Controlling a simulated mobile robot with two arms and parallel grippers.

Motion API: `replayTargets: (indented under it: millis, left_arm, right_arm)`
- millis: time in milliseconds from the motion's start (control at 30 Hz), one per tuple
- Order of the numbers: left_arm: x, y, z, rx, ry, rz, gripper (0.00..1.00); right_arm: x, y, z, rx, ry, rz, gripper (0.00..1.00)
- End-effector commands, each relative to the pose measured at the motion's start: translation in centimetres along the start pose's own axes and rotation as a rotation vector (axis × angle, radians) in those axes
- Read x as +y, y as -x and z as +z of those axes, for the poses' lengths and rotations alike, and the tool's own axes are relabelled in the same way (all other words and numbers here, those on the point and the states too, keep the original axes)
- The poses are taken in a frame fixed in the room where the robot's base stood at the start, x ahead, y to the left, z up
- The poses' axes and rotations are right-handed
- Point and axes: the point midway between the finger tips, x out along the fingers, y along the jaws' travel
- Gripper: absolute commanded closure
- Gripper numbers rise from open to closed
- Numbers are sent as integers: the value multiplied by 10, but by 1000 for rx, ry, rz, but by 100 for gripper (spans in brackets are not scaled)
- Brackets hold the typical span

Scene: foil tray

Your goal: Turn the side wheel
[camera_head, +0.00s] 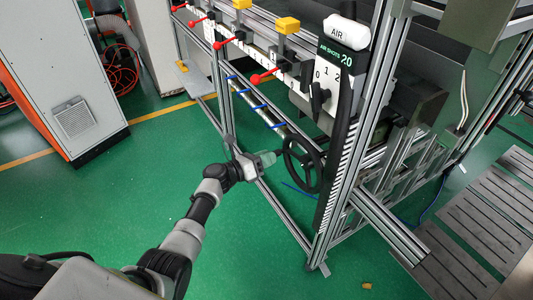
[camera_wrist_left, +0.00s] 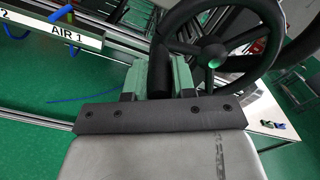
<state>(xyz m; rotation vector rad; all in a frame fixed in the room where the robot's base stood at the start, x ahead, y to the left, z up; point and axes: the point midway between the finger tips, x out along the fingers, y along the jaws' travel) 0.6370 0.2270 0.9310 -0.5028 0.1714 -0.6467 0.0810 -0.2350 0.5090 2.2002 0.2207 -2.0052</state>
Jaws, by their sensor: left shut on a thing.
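The side wheel is a black handwheel (camera_head: 303,164) with spokes, mounted low on the side of the aluminium frame in the head view. It also fills the upper right of the left wrist view (camera_wrist_left: 212,53). My left gripper (camera_head: 270,157) reaches it from the left. In the left wrist view, the green fingers of my left gripper (camera_wrist_left: 160,75) are shut on a dark upright handle (camera_wrist_left: 159,68) beside the wheel's rim. How the handle joins the wheel is partly hidden by the fingers. My right gripper is not in view.
An aluminium frame post (camera_head: 350,140) stands right of the wheel. Red-knobbed levers (camera_head: 262,77) and an "AIR" panel (camera_head: 335,60) sit above. An orange and white cabinet (camera_head: 70,110) stands at the left. Green floor (camera_head: 110,200) is clear around my left arm.

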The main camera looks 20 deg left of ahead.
Motion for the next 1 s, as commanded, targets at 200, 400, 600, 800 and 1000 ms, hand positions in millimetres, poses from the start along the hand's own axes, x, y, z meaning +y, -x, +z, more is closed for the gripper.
replayTargets:
  millis: [200,400,600,800,1000]
  left_arm:
    - [2,0,-5,1,56,0,100]
    - [2,0,-7,2,69,0,100]
    - [2,0,-7,3,69,0,100]
    - [2,0,-7,3,68,0,58]
    - [2,0,-6,2,67,0,49]
  right_arm:
    - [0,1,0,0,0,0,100]
    - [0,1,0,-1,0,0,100]
    - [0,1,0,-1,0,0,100]
    - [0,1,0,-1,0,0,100]
    - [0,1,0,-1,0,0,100]
